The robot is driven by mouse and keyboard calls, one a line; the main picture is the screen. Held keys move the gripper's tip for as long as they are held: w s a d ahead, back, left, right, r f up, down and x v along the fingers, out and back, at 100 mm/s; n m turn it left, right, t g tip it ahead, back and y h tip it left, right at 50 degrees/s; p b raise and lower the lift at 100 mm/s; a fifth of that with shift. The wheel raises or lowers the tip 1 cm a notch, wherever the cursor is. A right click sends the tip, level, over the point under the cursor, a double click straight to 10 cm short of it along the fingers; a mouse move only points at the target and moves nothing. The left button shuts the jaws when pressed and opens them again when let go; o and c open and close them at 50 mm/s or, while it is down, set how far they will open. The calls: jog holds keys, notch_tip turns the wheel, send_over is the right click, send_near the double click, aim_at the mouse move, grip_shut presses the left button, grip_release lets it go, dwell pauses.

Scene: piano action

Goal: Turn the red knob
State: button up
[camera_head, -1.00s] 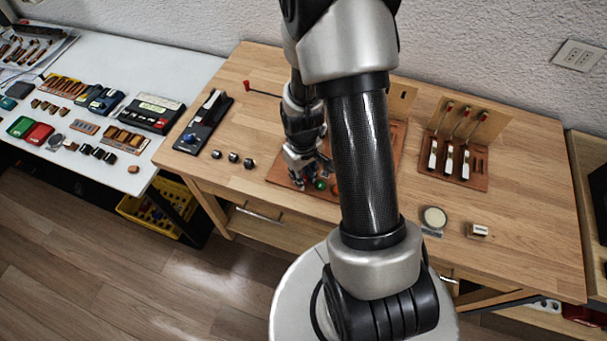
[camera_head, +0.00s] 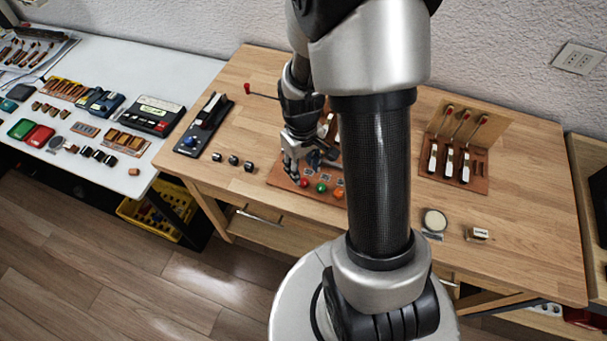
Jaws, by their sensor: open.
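The red knob (camera_head: 303,183) is a small round knob at the front left of a brown board (camera_head: 285,181) on the wooden table. A green knob (camera_head: 320,188) and an orange knob (camera_head: 338,194) sit in a row to its right. My gripper (camera_head: 294,176) points down just above and to the left of the red knob. It is open, with nothing seen between its fingers. I cannot tell whether a fingertip touches the knob. My arm hides much of the board's right side.
A thin rod with a red tip (camera_head: 247,88) sticks out left behind my gripper. Several small dark blocks (camera_head: 233,160) lie left of the board. A board with several upright levers (camera_head: 450,165) stands at right. The table's front right is mostly clear.

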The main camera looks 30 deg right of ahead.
notch_tip(320, 180, up, 6)
dwell(0.6)
notch_tip(320, 180, up, 12)
jog(key=t, duration=0.2)
send_over(303, 182)
jog(key=s+a, duration=0.4)
jog(key=a, duration=0.2)
jog(key=s+a+r+m+t, duration=0.1)
jog(key=s+a+r, duration=0.3)
jog(key=s, duration=0.5)
notch_tip(303, 182, up, 3)
jog(key=shift+s+a+f+t, duration=0.1)
jog(key=shift+s+a+t, duration=0.15)
jog(key=shift+t, duration=0.55)
